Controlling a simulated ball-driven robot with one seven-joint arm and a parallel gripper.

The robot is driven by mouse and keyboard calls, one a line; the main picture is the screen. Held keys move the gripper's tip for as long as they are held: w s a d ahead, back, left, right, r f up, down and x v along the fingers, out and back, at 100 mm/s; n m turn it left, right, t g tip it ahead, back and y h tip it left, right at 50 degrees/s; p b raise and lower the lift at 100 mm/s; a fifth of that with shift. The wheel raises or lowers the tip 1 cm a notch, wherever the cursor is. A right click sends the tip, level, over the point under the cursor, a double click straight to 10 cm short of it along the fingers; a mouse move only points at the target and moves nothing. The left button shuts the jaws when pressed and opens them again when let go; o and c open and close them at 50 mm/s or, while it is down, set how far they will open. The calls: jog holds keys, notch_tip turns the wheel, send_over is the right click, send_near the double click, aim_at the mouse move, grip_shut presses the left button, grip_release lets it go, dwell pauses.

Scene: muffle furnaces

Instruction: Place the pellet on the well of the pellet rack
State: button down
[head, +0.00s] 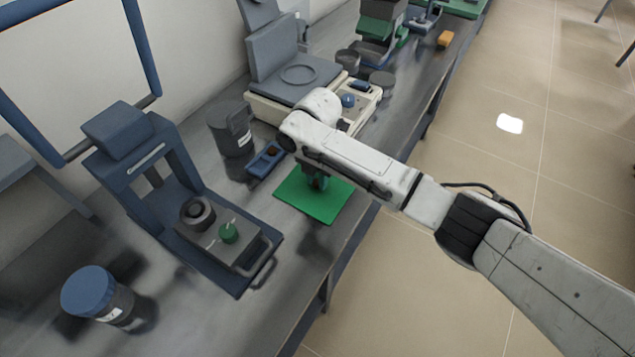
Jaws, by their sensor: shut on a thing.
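My gripper (317,182) points down over the green mat (325,205), under the end of my white arm. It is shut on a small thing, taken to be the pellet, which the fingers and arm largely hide. A small blue block (258,169), which looks like the pellet rack, lies just left of the mat. An orange-brown spot and a dark spot show on its top, and its wells are too small to make out. My gripper is to the right of this block and apart from it.
A dark canister (230,129) stands behind the blue block. A blue press-like device (150,185) with a green knob is at left, beside a blue-lidded jar (92,293). A balance-like instrument (290,82) stands behind. The bench's right edge runs close to the mat.

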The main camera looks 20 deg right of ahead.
jog(key=shift+r, duration=0.45)
notch_tip(320, 180, up, 3)
jog(key=shift+s+f, duration=0.1)
jog(key=shift+f, duration=0.1)
jog(key=s+d+r+p, duration=0.2)
jog(key=s+d+r, duration=0.2)
jog(key=s+r, duration=0.5)
jog(key=shift+s+d+r+p, duration=0.15)
jog(key=shift+s+r+p, duration=0.15)
jog(key=shift+s, duration=1.75)
jog(key=shift+s+f, duration=0.1)
